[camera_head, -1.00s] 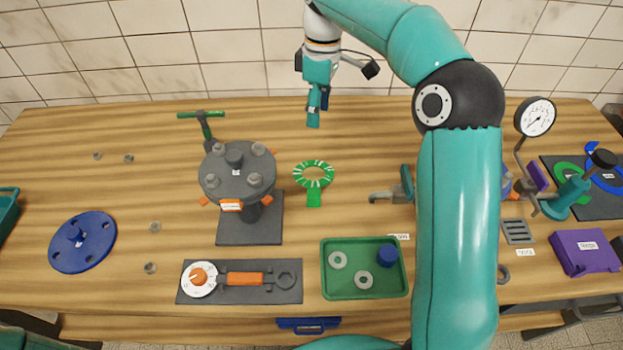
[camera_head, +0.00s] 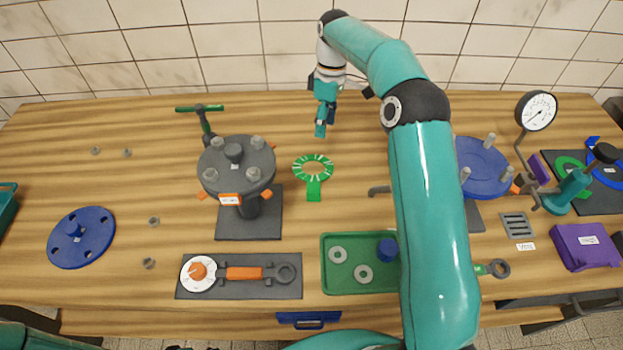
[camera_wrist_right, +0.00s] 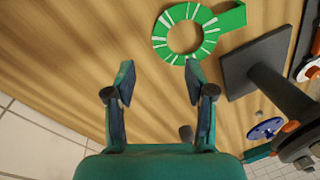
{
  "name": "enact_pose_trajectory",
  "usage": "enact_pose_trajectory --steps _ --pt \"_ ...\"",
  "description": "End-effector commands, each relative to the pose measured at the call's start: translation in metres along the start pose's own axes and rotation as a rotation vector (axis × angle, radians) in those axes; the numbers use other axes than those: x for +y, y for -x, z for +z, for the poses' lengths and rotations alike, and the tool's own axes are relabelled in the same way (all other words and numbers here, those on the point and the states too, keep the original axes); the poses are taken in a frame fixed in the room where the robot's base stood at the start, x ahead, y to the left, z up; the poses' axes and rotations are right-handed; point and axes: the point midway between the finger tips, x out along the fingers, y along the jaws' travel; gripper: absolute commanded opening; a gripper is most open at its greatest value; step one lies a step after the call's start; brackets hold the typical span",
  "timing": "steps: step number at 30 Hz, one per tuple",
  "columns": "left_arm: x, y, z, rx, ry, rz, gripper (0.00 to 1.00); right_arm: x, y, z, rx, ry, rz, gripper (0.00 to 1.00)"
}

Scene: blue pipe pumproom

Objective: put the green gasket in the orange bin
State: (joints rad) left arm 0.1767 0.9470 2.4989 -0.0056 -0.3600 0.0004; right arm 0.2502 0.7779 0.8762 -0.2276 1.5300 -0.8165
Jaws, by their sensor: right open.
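The green gasket (camera_head: 313,189), a flat ring with white marks and a tab, lies on the wooden table right of the grey flanged stand. My right gripper (camera_head: 321,134) is above the table behind the gasket, apart from it. In the right wrist view the gasket (camera_wrist_right: 232,18) lies beyond the fingertips, and my right gripper (camera_wrist_right: 157,72) is open with nothing between its fingers. No orange bin shows in either view. My left gripper is not in view.
The grey flanged stand (camera_head: 235,170) with bolts and a green-handled valve (camera_head: 203,119) stand left of the gasket. A green tray (camera_head: 340,285) with washers is in front. A blue disc (camera_head: 483,172) and gauge (camera_head: 536,113) are at right. A teal bin (camera_head: 6,208) shows at the left edge.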

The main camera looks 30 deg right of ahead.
Motion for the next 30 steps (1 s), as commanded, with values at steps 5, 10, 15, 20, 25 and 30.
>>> enact_pose_trajectory --steps 5,10,15,20,25,30 --pt "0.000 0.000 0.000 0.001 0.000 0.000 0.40 0.000 -0.030 0.001 -0.001 -0.001 -0.001 0.54" --pt "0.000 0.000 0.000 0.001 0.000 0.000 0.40 -0.001 -0.041 0.000 0.000 0.000 0.000 0.54" --pt "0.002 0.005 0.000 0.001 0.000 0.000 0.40 -0.002 -0.054 0.000 -0.002 0.000 -0.002 0.54" --pt "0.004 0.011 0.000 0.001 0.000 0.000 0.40 -0.002 -0.077 0.000 -0.002 -0.001 -0.002 0.54" --pt "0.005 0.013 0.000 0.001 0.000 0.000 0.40 -0.002 -0.092 0.000 0.000 -0.001 0.000 0.54" --pt "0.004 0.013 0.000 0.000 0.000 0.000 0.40 -0.001 -0.093 0.000 0.001 -0.001 0.001 0.54"
